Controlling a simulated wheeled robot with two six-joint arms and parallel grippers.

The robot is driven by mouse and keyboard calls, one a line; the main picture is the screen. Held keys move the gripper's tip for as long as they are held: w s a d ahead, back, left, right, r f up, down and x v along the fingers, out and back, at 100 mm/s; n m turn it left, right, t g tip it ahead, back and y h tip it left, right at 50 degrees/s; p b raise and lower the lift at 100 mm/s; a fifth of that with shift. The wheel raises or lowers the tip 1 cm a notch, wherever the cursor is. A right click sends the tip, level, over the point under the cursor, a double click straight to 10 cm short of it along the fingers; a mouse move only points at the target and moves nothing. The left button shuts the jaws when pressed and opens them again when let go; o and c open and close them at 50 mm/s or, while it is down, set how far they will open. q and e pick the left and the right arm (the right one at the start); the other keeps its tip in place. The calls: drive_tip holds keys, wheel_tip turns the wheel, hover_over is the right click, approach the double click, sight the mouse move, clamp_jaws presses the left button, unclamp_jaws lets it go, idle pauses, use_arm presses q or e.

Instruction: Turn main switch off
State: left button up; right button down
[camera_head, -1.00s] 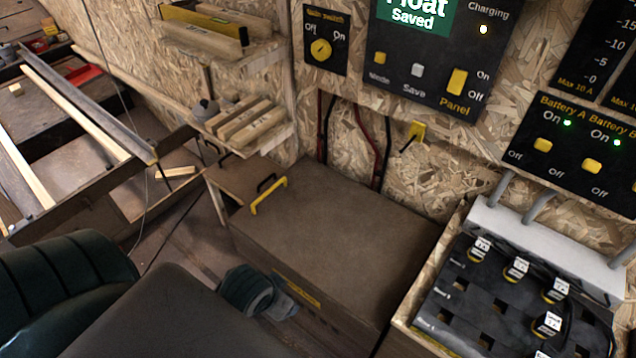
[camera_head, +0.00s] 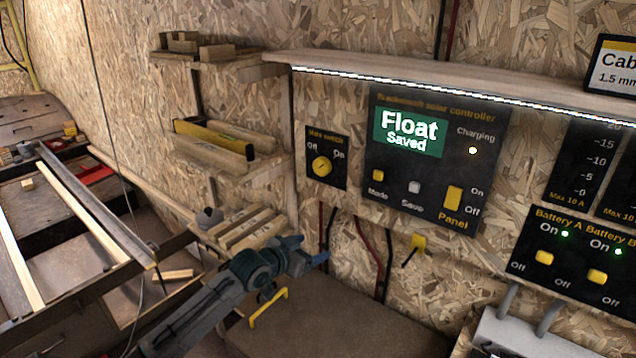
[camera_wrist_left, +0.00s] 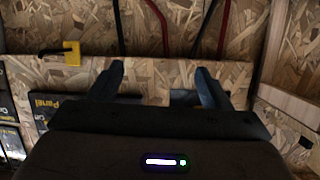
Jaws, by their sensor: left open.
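The main switch (camera_head: 321,166) is a yellow round knob on a small black plate, with "Off" at upper left and "On" at upper right. A thin dark mark shows on the knob, but its exact direction is too small to tell. My left gripper (camera_head: 318,258) is in front of the wall, below the switch plate and clear of the knob. In the left wrist view its two fingers (camera_wrist_left: 161,76) stand apart with nothing between them. The switch is not recognisable in that view. My right gripper is not in view.
The solar controller panel (camera_head: 425,160) is right of the switch. A shelf with a yellow level (camera_head: 212,141) juts out at left, and a lower shelf carries wooden blocks (camera_head: 245,228). Cables and a yellow hook (camera_head: 417,242) are below the controller.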

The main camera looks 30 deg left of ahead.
sight(319, 169)
use_arm(q)
drive_tip(key=w+a+r+n+t, duration=0.1)
drive_tip(key=w+a+r+t, duration=0.4)
drive_tip(key=a+r, duration=0.6)
drive_tip(key=shift+g+y, duration=0.3)
drive_tip(key=shift+g, duration=0.2)
drive_tip(key=w+d, duration=0.1)
drive_tip(key=w, duration=0.3)
drive_tip(key=w+r, duration=0.1)
drive_tip(key=w, duration=0.3)
drive_tip(key=w+d, duration=0.1)
drive_tip(key=w, duration=0.3)
drive_tip(key=shift+d+r+p, duration=0.35)
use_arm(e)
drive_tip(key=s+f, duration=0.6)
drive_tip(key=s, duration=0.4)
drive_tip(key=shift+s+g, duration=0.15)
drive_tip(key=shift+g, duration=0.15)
use_arm(q)
drive_tip(key=shift+s, duration=0.1)
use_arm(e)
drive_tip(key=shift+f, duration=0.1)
use_arm(q)
drive_tip(key=c, duration=1)
